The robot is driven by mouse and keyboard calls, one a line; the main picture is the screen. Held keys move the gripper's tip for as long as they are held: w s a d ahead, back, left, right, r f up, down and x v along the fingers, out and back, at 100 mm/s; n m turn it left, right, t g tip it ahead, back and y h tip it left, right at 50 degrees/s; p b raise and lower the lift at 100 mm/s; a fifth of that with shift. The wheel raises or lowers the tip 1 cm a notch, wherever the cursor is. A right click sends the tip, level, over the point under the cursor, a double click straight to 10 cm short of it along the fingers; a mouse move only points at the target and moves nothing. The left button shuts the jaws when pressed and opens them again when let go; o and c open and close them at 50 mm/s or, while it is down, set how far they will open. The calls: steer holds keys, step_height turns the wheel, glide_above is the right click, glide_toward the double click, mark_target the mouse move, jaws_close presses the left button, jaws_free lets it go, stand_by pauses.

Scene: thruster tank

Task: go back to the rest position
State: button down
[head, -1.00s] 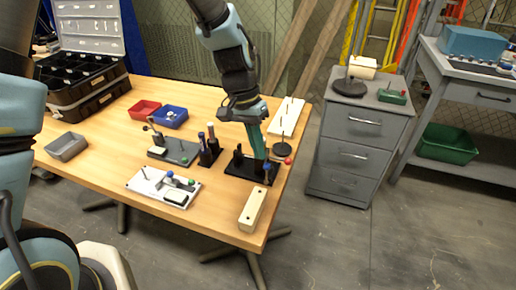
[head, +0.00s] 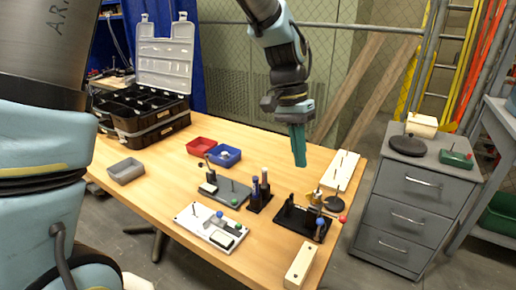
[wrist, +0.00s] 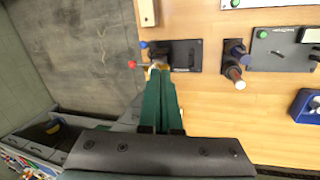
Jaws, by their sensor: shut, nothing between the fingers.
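My gripper (head: 299,160) has long teal fingers pointing down and hangs in the air above the table, behind and above the black fixture. In the wrist view its fingers (wrist: 163,80) lie side by side, shut and empty. The black fixture (head: 297,221) stands at the table's right end, with a blue knob and a red knob near it. In the wrist view the black fixture (wrist: 184,55) lies just beyond the fingertips, which hide part of a brass-coloured piece (head: 317,196) beside it.
The wooden table (head: 160,185) holds a white board (head: 205,232), a grey board (head: 222,192), a black holder with posts (head: 259,198), a red bin (head: 201,146), a blue bin (head: 226,156), a grey tray (head: 126,171) and an open case (head: 150,120). A grey drawer cabinet (head: 415,200) stands right.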

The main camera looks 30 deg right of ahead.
steer(key=w+a+f+n+t, duration=0.1)
steer(key=w+a+n, duration=0.2)
steer(key=w+a, duration=0.35)
steer(key=w+a+n+t, duration=0.15)
steer(key=w+a, duration=0.25)
steer(key=a, duration=0.5)
steer(key=a+f+n+t, duration=0.1)
steer(key=a+n, duration=0.7)
steer(key=a, duration=1.4)
steer(key=shift+s+a+f+t+y, duration=0.3)
steer(key=shift+s+f+t, duration=0.05)
steer(key=shift+t, duration=0.1)
